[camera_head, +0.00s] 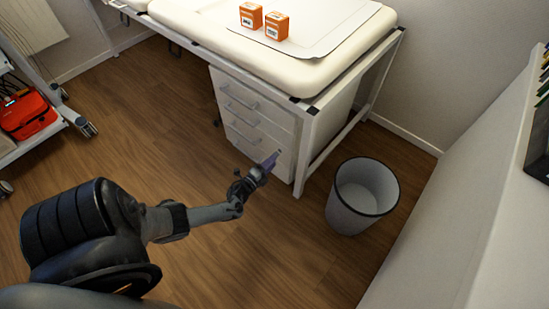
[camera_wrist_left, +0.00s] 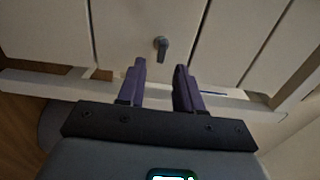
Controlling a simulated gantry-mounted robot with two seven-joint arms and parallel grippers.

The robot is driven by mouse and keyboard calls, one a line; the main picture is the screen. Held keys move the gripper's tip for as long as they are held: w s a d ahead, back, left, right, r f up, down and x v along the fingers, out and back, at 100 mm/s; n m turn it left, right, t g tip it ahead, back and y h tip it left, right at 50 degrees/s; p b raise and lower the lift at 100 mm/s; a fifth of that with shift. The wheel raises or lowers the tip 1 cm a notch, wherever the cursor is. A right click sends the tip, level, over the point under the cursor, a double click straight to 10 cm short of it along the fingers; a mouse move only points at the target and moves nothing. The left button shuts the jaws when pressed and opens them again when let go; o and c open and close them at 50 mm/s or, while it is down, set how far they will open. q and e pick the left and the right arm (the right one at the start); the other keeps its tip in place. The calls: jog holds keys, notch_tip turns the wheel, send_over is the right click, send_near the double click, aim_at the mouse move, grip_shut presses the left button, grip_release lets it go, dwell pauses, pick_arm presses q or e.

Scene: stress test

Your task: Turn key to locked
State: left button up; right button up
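In the left wrist view, a small dark grey key (camera_wrist_left: 160,46) sits on the pale front of a drawer cabinet. The white drawer cabinet (camera_head: 252,92) stands under the padded table in the head view. My left gripper (camera_head: 271,160) is at the cabinet's lower right front. The key shows just beyond the fingertips, in line with the gap. I cannot tell whether the fingers touch the cabinet. The key cannot be made out clearly in the head view. My right gripper is not in view.
The white table frame's leg (camera_head: 305,155) stands just right of the left gripper. A white bin (camera_head: 345,212) is on the floor beyond it. Two orange boxes (camera_head: 250,16) (camera_head: 276,26) stand on the padded table. A red case (camera_head: 27,113) is on a cart at left.

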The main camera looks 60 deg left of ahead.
pick_arm(q)
jog(key=p+v, duration=0.2)
jog(key=v, duration=0.5)
jog(key=shift+s, duration=0.3)
jog(key=shift+d, duration=0.1)
